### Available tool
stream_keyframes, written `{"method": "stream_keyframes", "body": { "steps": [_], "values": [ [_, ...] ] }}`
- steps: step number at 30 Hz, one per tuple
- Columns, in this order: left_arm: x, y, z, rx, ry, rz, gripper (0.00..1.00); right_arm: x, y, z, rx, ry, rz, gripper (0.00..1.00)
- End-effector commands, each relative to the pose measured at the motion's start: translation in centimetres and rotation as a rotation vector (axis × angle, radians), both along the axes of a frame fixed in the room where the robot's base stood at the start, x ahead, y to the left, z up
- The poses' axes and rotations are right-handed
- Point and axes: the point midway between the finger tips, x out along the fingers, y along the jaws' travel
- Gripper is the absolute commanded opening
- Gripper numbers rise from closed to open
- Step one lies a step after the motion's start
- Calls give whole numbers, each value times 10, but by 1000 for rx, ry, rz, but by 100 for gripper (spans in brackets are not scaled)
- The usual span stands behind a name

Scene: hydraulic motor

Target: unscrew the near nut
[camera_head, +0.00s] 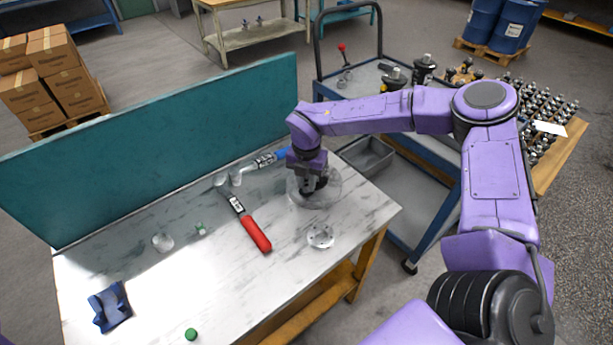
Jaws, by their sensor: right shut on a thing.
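My right gripper (314,188) points down over a pale, see-through round body (330,195) on the marble-topped workbench. Its jaws are shut on a small part within that body's outline. The jaws hide the part, so I cannot make out a nut or tell how it sits. My left gripper is not in view.
A metal disc with holes (320,237), a blue block (110,306) and small green-topped pieces (191,334) lie apart. A teal panel (150,150) closes the back. A blue cart (425,200) stands right.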

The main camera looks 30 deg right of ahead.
Motion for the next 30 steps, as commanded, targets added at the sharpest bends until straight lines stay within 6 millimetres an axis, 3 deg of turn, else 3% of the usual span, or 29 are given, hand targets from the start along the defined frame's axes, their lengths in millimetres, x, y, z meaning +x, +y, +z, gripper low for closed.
{"method": "stream_keyframes", "body": {
  "steps": [9, 20, 28, 29, 30],
  "values": [
    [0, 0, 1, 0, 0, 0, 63, 0, 0, 0, 0, 1, 24, 0],
    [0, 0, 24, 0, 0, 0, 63, 0, 0, 3, 1, 1, 385, 0],
    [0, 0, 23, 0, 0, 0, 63, 0, 0, 0, 0, 0, 417, 0],
    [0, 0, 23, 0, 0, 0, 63, 0, 0, 0, 0, 0, 416, 31],
    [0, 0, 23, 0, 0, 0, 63, 0, 0, 0, 0, 0, 416, 36]
  ]
}}
